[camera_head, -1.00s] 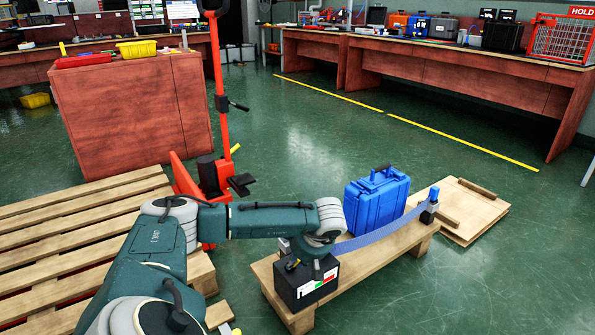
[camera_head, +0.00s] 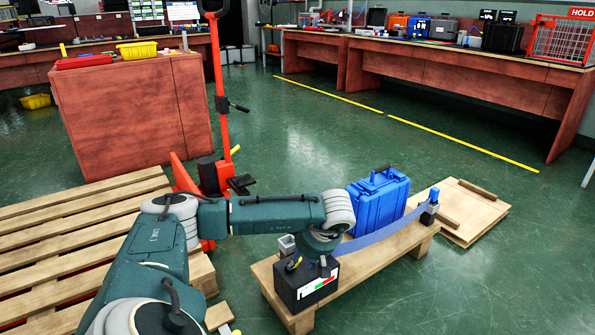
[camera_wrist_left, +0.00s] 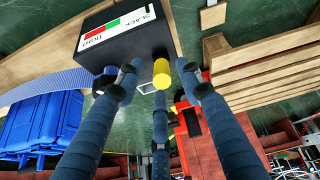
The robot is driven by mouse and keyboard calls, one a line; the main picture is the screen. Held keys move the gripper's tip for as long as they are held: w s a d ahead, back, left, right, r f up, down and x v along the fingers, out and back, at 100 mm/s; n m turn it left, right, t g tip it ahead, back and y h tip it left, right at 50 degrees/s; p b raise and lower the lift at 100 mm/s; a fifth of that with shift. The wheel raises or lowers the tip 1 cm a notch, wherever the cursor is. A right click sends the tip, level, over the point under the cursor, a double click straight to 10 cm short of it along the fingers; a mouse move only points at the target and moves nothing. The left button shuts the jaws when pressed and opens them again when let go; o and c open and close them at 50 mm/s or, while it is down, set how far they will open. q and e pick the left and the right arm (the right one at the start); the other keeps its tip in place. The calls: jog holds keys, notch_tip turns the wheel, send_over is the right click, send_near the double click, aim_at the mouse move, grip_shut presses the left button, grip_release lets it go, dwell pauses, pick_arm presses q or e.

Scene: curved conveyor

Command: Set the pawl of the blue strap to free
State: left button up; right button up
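The blue strap (camera_head: 385,232) runs from a black box (camera_head: 290,290) to a small post with a blue top (camera_head: 433,196). The box carries a white label with red and green fields; in the left wrist view the label (camera_wrist_left: 115,27) reads SLACK and TIGHT. A yellow-ended knob (camera_wrist_left: 162,74) stands out by the box there; I cannot tell whether it belongs to the pawl. My left gripper (camera_wrist_left: 160,88) has its fingers spread around the knob, with gaps on the sides. In the head view my wrist hides most of the gripper. My right gripper is out of view.
The box stands on a low wooden bench (camera_head: 385,254), with a blue case (camera_head: 378,200) behind the strap. A wooden pallet (camera_head: 60,235) and a red pallet jack (camera_head: 222,110) are at left. Open green floor lies to the right.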

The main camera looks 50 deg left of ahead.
pick_arm(q)
jog(key=v, duration=0.8)
